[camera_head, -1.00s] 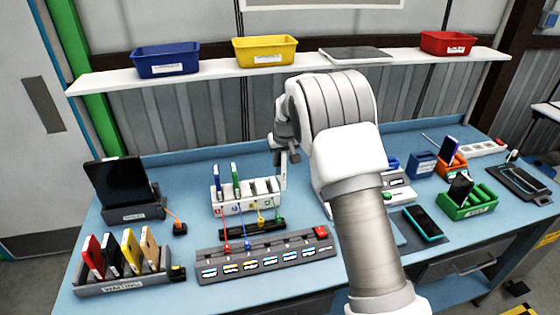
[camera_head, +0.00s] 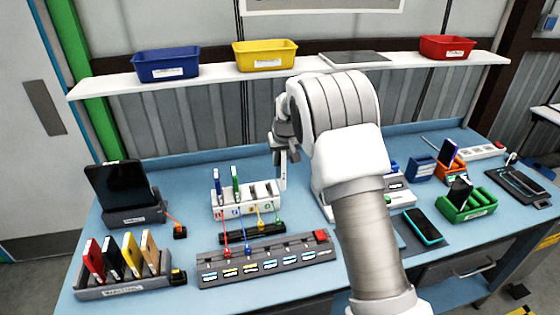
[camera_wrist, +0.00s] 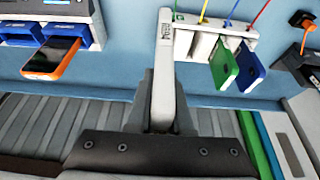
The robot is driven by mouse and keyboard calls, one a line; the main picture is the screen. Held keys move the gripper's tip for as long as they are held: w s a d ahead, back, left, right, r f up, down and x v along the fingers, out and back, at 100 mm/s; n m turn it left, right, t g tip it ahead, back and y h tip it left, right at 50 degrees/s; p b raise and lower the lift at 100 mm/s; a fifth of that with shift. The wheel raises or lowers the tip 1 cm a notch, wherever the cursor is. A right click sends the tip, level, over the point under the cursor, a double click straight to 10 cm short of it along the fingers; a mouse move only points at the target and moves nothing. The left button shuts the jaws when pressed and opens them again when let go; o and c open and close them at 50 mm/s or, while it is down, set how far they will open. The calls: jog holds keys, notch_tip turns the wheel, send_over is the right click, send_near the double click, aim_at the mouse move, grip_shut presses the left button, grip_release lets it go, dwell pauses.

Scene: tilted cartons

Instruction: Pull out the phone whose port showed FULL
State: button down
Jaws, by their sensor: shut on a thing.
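My gripper (camera_head: 286,145) is shut on a slim white phone (camera_head: 282,172), upright at the right end of the white charging dock (camera_head: 232,211). In the wrist view my gripper (camera_wrist: 161,122) grips the white phone (camera_wrist: 163,75), seen nearly edge-on. Its far end is close beside the dock's end slot; I cannot tell whether it is clear of the slot. A blue phone (camera_head: 218,186) and a green phone (camera_head: 236,184) stand in the dock's left slots. Coloured cables run from the dock to the grey port strip (camera_head: 207,282), whose small displays are too small to read.
A waiting rack (camera_head: 110,291) with several phones stands front left, a tablet in a stand (camera_head: 122,187) behind it. Orange (camera_head: 452,166) and green (camera_head: 470,210) holders stand right. A shelf (camera_head: 215,73) with bins hangs above. Bench behind the dock is clear.

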jog(key=shift+r+p, duration=1.7)
jog(key=shift+r, duration=1.8)
